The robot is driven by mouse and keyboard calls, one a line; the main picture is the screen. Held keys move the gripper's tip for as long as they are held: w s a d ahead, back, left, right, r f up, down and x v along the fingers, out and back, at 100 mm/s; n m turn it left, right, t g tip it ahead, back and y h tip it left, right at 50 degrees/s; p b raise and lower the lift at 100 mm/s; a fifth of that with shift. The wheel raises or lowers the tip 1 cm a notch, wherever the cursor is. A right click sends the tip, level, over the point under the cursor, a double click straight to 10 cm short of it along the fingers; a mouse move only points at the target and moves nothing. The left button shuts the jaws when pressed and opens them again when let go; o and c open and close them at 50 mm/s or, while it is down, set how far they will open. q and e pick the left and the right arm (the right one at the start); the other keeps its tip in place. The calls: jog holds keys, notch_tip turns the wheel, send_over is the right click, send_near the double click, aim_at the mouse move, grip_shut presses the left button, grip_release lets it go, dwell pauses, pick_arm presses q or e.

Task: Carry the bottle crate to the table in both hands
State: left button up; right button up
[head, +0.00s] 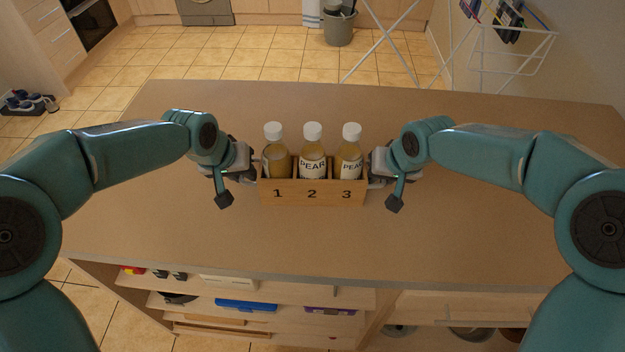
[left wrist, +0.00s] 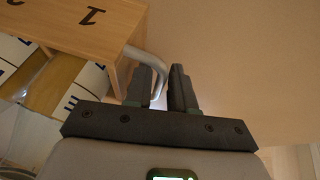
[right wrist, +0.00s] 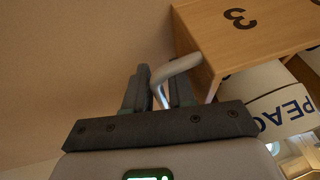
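The wooden bottle crate (head: 312,196), numbered 1, 2 and 3 on its front, is upright over the brown table (head: 450,240). I cannot tell whether its base touches the tabletop. It holds three white-capped bottles: one on the left (head: 275,158), one in the middle (head: 312,150) and one on the right (head: 349,150). My left gripper (head: 257,176) is at the crate's left end, its fingers close around the grey handle (left wrist: 156,66). My right gripper (head: 371,180) is at the right end, its fingers likewise around the other handle (right wrist: 178,66).
The tabletop is clear around the crate. Open shelves (head: 240,290) with several items are under the near edge. Beyond the table are a grey bin (head: 340,28), a white drying rack (head: 500,50) and shoes (head: 28,102) on the tiled floor.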

pick_arm(q)
grip_shut()
pick_arm(e)
grip_shut()
pick_arm(q)
jog(key=shift+w+r, duration=0.1)
jog(key=shift+r, duration=0.2)
pick_arm(e)
jog(key=shift+w+r, duration=0.1)
jog(key=shift+r, duration=0.2)
